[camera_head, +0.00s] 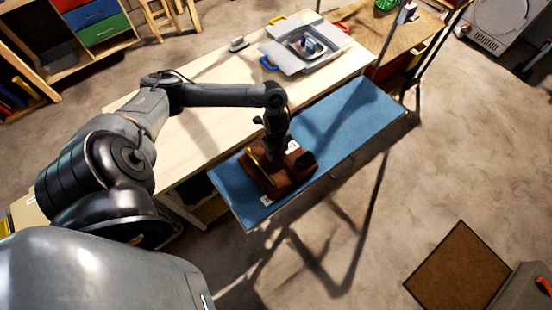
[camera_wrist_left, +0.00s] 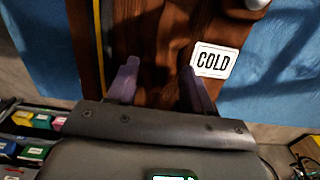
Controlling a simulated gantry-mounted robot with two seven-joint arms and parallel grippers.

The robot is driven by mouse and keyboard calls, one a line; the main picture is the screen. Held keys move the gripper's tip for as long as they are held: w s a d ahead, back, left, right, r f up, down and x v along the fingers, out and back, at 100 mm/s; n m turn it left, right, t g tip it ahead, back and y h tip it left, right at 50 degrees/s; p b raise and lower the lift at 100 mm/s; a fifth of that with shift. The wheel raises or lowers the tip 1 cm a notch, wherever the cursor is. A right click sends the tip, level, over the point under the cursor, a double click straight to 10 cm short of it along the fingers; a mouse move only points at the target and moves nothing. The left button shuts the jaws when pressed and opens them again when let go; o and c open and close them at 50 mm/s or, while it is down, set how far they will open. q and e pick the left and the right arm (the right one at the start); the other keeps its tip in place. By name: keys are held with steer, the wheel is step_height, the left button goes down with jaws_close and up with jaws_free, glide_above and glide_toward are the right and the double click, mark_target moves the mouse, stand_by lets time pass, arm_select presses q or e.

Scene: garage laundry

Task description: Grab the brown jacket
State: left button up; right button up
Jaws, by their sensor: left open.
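The brown jacket (camera_head: 285,180) lies as a folded dark brown bundle on the near left end of the blue ironing-board-like surface (camera_head: 355,115). In the left wrist view the brown jacket (camera_wrist_left: 160,30) fills the upper middle, with dark streaks and a yellow strip along its left side. A white "COLD" label (camera_wrist_left: 214,60) lies at its right. My left gripper (camera_head: 272,152) points down over the jacket. In the wrist view its two fingers (camera_wrist_left: 158,76) are apart, with brown surface between them. I cannot tell whether they touch it. My right gripper is not in view.
A pale wooden table (camera_head: 215,125) runs along behind the blue surface, holding a grey tray (camera_head: 295,63) and a small iron-like item (camera_head: 238,44). A dark pole stands at the blue surface's far right end. A brown mat (camera_head: 458,270) lies on the open floor.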

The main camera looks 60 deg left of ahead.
arm_select(q)
steer(key=shift+f, duration=0.35)
jaws_close()
steer(key=shift+r, duration=0.1)
stand_by(1.1)
